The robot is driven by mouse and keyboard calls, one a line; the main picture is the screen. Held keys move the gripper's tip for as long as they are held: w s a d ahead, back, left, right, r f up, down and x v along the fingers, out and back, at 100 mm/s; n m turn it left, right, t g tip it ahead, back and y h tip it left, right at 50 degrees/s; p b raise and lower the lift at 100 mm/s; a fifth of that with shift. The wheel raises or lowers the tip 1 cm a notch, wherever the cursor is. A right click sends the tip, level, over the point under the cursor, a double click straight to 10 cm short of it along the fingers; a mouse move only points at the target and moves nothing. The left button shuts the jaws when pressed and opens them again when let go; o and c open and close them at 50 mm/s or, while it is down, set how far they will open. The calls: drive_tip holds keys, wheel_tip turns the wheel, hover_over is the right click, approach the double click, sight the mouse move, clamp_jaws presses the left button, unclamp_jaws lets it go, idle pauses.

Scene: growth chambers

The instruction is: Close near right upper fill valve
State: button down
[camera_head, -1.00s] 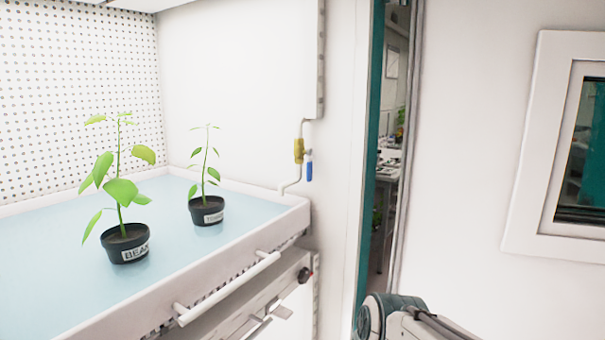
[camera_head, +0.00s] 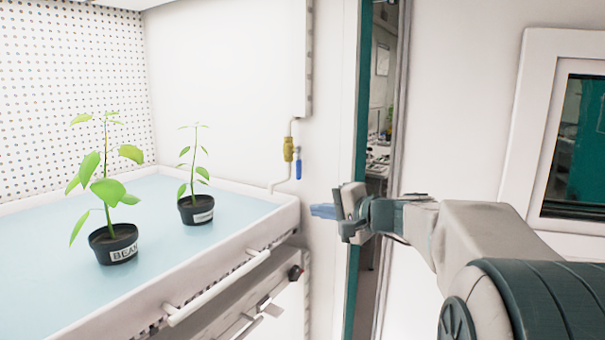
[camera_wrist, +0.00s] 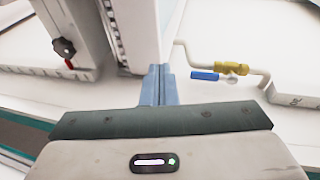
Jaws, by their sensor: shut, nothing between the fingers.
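The fill valve (camera_head: 288,149) has a yellow brass body on a thin white pipe at the right end of the upper tray. Its blue handle (camera_head: 298,164) hangs down beside the pipe. In the wrist view the yellow body (camera_wrist: 231,69) and blue handle (camera_wrist: 205,75) lie right of my fingers, with the handle lying roughly along the pipe. My gripper (camera_head: 322,211) is shut and empty, its blue fingers pointing left, below and right of the handle in the head view. It also shows in the wrist view (camera_wrist: 158,85), apart from the valve.
The upper tray (camera_head: 255,220) holds pale blue liquid, a bean plant (camera_head: 112,243) and a second potted plant (camera_head: 196,209). A white rail (camera_head: 215,288) runs along its front. A dark knob (camera_head: 295,273) sits below. A doorway edge (camera_head: 357,120) stands behind my gripper.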

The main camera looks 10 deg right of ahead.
sight(311, 172)
drive_tip(key=w+d+r+m+t, duration=0.1)
drive_tip(key=w+d+r, duration=0.1)
drive_tip(key=w+d+r+m+t, duration=0.1)
drive_tip(key=w+d+r+t, duration=0.1)
drive_tip(key=d, duration=0.1)
drive_tip(key=shift+w+d+r, duration=0.15)
drive_tip(key=shift+d+r, duration=0.05)
drive_tip(key=shift+r, duration=0.2)
drive_tip(key=p+x, duration=0.3)
drive_tip(key=x, duration=0.7)
drive_tip(key=shift+w, duration=0.1)
drive_tip(key=shift+m, duration=0.3)
